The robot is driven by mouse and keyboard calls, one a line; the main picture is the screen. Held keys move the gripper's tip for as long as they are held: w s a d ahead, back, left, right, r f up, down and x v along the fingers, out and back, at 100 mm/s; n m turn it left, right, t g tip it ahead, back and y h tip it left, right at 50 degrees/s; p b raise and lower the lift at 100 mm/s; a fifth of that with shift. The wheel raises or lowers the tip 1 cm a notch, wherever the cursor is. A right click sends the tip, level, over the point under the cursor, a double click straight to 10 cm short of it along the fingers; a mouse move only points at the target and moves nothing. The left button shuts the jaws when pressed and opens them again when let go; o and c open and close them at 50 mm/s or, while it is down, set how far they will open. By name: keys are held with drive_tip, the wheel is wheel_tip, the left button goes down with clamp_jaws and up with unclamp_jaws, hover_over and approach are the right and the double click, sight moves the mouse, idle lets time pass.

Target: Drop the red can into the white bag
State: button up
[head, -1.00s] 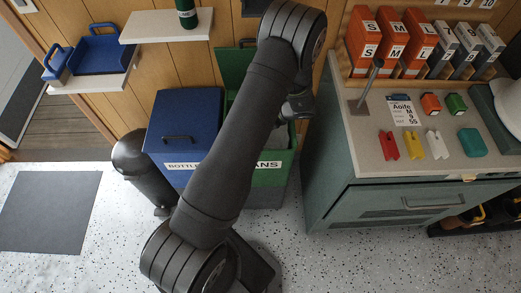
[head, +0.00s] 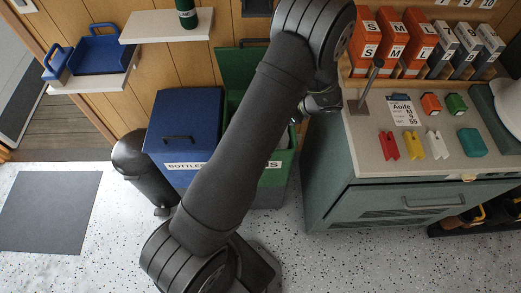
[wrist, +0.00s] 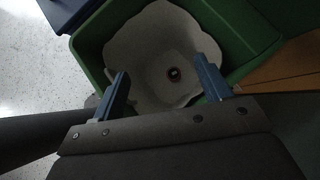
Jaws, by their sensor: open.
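The white bag (wrist: 150,40) lines the green bin (wrist: 88,40) and hangs open in the wrist view. A small round thing (wrist: 174,73) with a pale centre and a dark reddish rim lies deep in the bag. It looks like the end of the red can, but it is too small and dim to be sure. My gripper (wrist: 162,68) is open above the bag, its two blue fingers apart with nothing held between them. In the head view my arm hides the bag and most of the green bin (head: 272,178).
A blue lidded bin (head: 185,120) labelled for bottles stands left of the green bin. A grey-green cabinet (head: 400,200) stands close on the right, with small coloured items and orange boxes (head: 390,45) on top. A shelf with a dark green flask (head: 187,14) is behind.

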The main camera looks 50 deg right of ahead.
drive_tip(key=v, duration=0.7)
drive_tip(key=shift+s, duration=0.2)
drive_tip(key=shift+r, duration=0.1)
drive_tip(key=w+r+x, duration=0.1)
drive_tip(key=x, duration=1.5)
drive_tip(key=shift+a, duration=0.15)
